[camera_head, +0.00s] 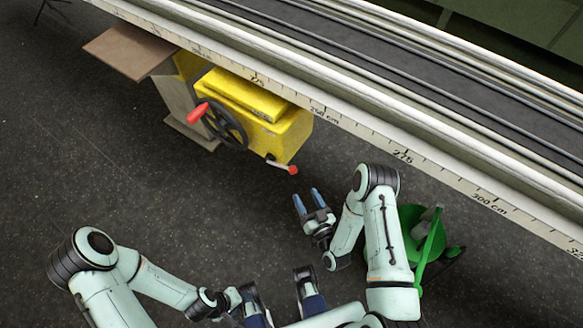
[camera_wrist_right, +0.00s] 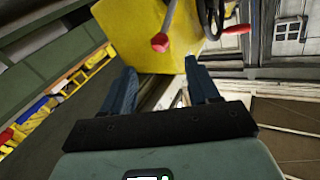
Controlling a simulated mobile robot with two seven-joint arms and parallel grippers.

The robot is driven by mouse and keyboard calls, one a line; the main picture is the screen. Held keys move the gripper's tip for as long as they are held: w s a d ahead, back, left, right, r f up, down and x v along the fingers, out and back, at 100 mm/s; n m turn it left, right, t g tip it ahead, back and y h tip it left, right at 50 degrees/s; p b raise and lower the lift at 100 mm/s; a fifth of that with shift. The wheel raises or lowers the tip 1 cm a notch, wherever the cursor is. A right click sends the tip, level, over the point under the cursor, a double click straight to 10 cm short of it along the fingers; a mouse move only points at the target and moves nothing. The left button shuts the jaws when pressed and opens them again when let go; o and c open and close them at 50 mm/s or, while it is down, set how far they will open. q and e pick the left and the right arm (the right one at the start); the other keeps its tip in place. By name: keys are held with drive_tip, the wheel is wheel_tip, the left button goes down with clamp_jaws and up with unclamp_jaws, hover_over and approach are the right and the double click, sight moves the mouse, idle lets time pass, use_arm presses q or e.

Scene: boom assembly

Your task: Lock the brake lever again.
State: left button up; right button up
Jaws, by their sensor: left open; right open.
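The brake lever is a short silver rod with a red ball knob (camera_head: 293,170), at the lower front of the yellow housing (camera_head: 262,112) in the head view. In the right wrist view, the lever's red knob (camera_wrist_right: 160,42) shows ahead, between the fingers' lines and beyond their tips. My right gripper (camera_head: 309,193) is open and empty, apart from the knob, below and slightly right of it in the head view. It also shows in the right wrist view (camera_wrist_right: 160,75). My left gripper (camera_head: 238,298) is low in the head view, far from the lever; its fingers are hard to make out.
A black handwheel (camera_head: 226,126) with a red handle (camera_head: 197,112) sits left of the lever on the housing. A long rail with a centimetre scale (camera_head: 402,156) runs behind. A green object (camera_head: 428,245) stands right of my right arm. Dark floor (camera_head: 120,170) is open at left.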

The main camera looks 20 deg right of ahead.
sight(293, 171)
drive_tip(key=w, duration=0.4)
drive_tip(key=w+a+b, duration=0.1)
drive_tip(key=w, duration=0.8)
drive_tip(key=shift+w+a+r, duration=0.15)
drive_tip(key=shift+a, duration=0.05)
